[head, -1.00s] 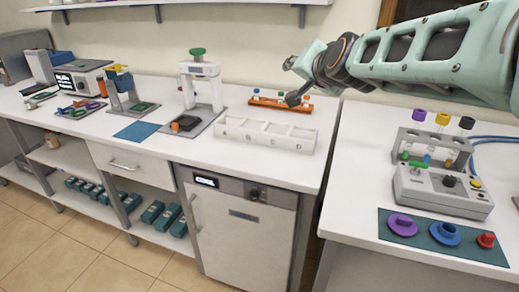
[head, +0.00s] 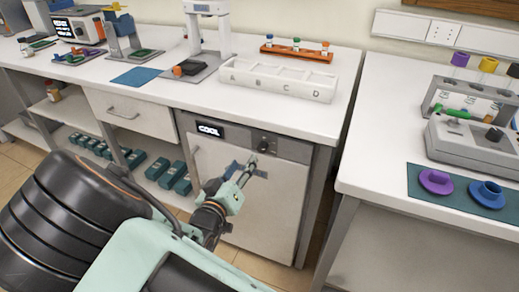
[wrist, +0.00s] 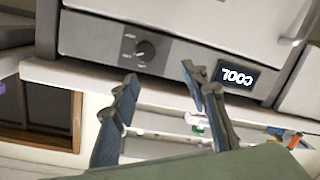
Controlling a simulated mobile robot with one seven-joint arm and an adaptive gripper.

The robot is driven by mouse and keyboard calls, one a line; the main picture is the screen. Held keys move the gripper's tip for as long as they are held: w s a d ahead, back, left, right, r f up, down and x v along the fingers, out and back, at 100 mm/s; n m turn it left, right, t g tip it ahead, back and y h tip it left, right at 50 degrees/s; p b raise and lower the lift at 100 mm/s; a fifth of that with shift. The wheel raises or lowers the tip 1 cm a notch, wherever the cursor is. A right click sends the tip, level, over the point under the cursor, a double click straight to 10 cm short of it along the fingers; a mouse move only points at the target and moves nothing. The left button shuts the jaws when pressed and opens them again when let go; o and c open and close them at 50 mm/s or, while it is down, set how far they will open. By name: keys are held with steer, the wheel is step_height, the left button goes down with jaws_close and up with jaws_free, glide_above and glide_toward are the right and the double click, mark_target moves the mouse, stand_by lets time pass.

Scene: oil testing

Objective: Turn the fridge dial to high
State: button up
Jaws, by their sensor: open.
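The fridge (head: 268,225) stands under the bench, with a dark panel along its top edge. The round black dial (head: 265,146) is on the same panel, to the right of the display. In the wrist view the panel is upside down, with the dial (wrist: 145,50) and the display (wrist: 236,76) both clear to see. My gripper (head: 254,167) is in front of the fridge door, just below the dial in the head view. In the wrist view my gripper (wrist: 160,76) is open, its fingers apart and empty, with the dial beyond the fingertips.
A white rack marked A to D (head: 278,80) and an orange tube holder (head: 296,52) stand on the bench above the fridge. A drawer (head: 126,112) and shelves with teal boxes (head: 158,168) are left of it. Another bench (head: 390,130) stands to the right.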

mark_target(261, 149)
steer(key=shift+n+t+h, duration=0.5)
steer(key=shift+n+t, duration=0.1)
steer(key=shift+n, duration=0.3)
steer(key=w+d, duration=0.1)
steer(key=w, duration=0.1)
steer(key=w+d+f+b, duration=0.1)
steer(key=w+d, duration=0.1)
steer(key=w, duration=0.1)
steer(key=w+d+b, duration=0.1)
steer(key=w, duration=0.2)
steer(key=shift+d+f, duration=0.2)
steer(key=shift+d, duration=0.15)
steer(key=shift+s, duration=0.1)
jaws_close()
